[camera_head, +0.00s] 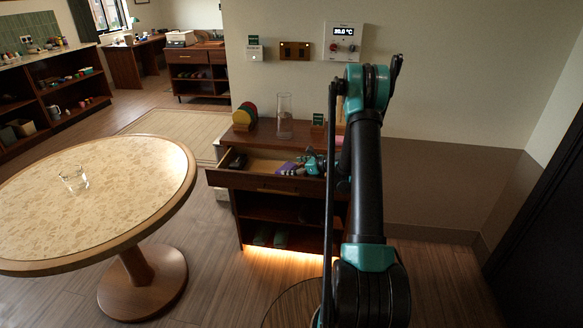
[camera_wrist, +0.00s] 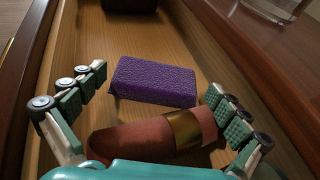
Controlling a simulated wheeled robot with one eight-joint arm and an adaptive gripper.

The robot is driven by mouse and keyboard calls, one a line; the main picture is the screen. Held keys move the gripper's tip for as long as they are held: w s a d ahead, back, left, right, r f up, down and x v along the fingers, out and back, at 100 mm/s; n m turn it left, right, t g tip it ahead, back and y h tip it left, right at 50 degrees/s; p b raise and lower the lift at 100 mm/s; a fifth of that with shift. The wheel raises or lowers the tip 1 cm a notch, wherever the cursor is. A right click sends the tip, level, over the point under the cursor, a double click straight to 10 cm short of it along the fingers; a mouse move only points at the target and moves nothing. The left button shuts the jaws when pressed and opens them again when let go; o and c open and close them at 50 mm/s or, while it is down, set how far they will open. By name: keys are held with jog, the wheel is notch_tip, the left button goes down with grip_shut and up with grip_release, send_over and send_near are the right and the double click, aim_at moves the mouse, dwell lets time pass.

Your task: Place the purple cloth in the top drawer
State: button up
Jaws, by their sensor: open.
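The purple cloth (camera_wrist: 155,82) looks like a folded, textured block and lies on the wooden bottom of the open top drawer (camera_wrist: 215,45). In the head view the cloth (camera_head: 288,168) is a small purple patch in the drawer (camera_head: 255,183), just left of my gripper (camera_head: 308,165). In the wrist view my gripper (camera_wrist: 145,108) is open, its fingers spread left and right of the near side of the cloth. A reddish-brown rounded object with a gold band (camera_wrist: 150,140) lies between the fingers, nearer the palm. The cloth appears clear of the fingers.
A dark object (camera_wrist: 130,4) sits at the drawer's far end. A clear glass cylinder (camera_head: 285,115) and coloured discs (camera_head: 245,116) stand on the cabinet top. A round table (camera_head: 110,215) with a glass (camera_head: 74,178) is at left.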

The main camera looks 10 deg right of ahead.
jog(key=shift+d+r, duration=0.15)
jog(key=shift+r, duration=0.3)
jog(key=v, duration=1.1)
jog(key=shift+s+d+r, duration=0.1)
jog(key=shift+s+r, duration=0.2)
jog(key=s+a+r+n, duration=0.1)
jog(key=s, duration=0.1)
jog(key=s+a+n+g+h, duration=0.1)
jog(key=s+a+n, duration=0.1)
jog(key=s+a+r+n, duration=0.1)
jog(key=s+n, duration=0.1)
jog(key=shift+a+r+g+h, duration=0.3)
jog(key=shift+g+h, duration=0.1)
jog(key=s+n+g+h, duration=0.2)
jog(key=s+n+h, duration=0.6)
jog(key=s+n, duration=1.3)
jog(key=s+f, duration=0.1)
jog(key=s, duration=0.8)
jog(key=shift+s+g+h, duration=0.3)
jog(key=shift+g, duration=0.1)
